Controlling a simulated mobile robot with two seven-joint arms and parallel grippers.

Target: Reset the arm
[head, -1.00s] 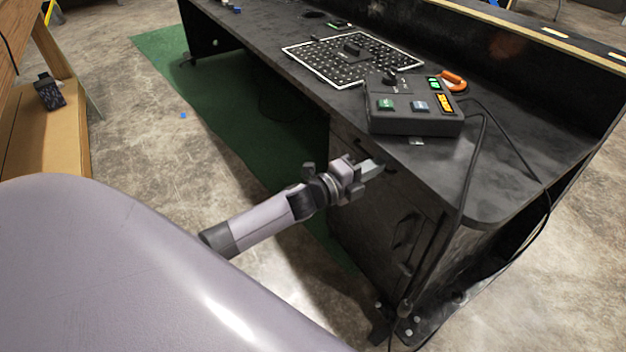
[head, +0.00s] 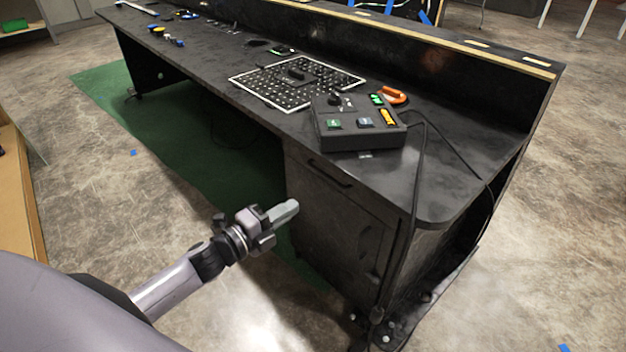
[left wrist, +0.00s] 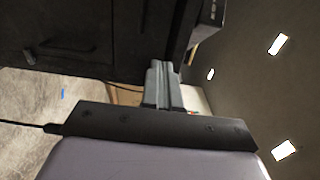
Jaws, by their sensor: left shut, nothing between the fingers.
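My left gripper (head: 284,212) is shut and empty. It is held over the floor at the near side of the black desk (head: 440,185), in front of its cabinet and apart from it. In the left wrist view the closed fingers (left wrist: 163,84) point up the picture, with dark desk panels beyond them. The console (head: 358,130), a dark box with green, blue and yellow lit buttons and a black knob, sits on the desk's near part. My right gripper is not in view.
A black-and-white grid board (head: 297,80) lies on the desk behind the console. An orange ring-shaped object (head: 393,96) lies beside the console. Cables hang over the desk's right end. A green mat (head: 165,125) covers floor under the desk. Open concrete floor lies left and right.

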